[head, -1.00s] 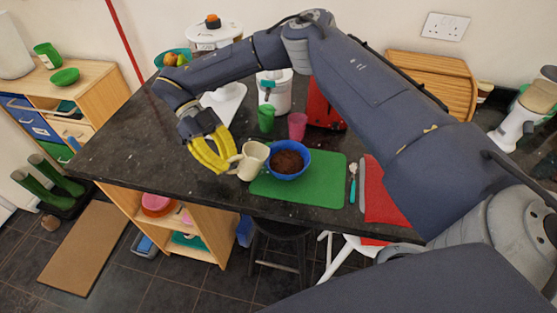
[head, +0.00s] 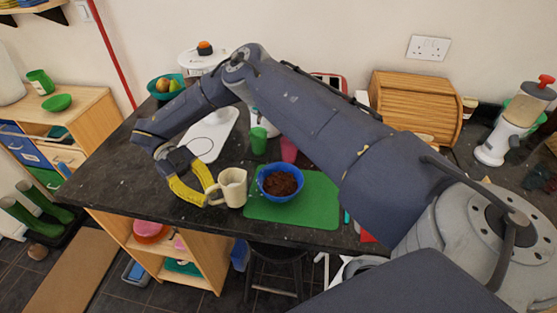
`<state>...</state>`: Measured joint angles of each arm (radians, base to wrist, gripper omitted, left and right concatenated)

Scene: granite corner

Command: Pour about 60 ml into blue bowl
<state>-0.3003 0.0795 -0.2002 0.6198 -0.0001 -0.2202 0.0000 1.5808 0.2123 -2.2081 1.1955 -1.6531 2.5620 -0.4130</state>
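A cream mug (head: 233,187) is just left of the blue bowl (head: 266,188) in the head view, roughly upright, its handle facing left. Its contents cannot be made out. The bowl stands on a green mat (head: 318,205) and holds a dark brown loose material (head: 281,182). My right gripper (head: 211,193), with yellow fingers, comes from the left side of the mug and is closed on its handle. I cannot tell whether the mug's base touches the counter. My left gripper is not in view.
A green cup (head: 258,141) and a pink cup (head: 289,150) stand behind the bowl. A white board-like item (head: 212,136) and a fruit bowl (head: 158,93) are further back left. My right arm covers the counter's right part. The dark counter (head: 110,170) is clear at left.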

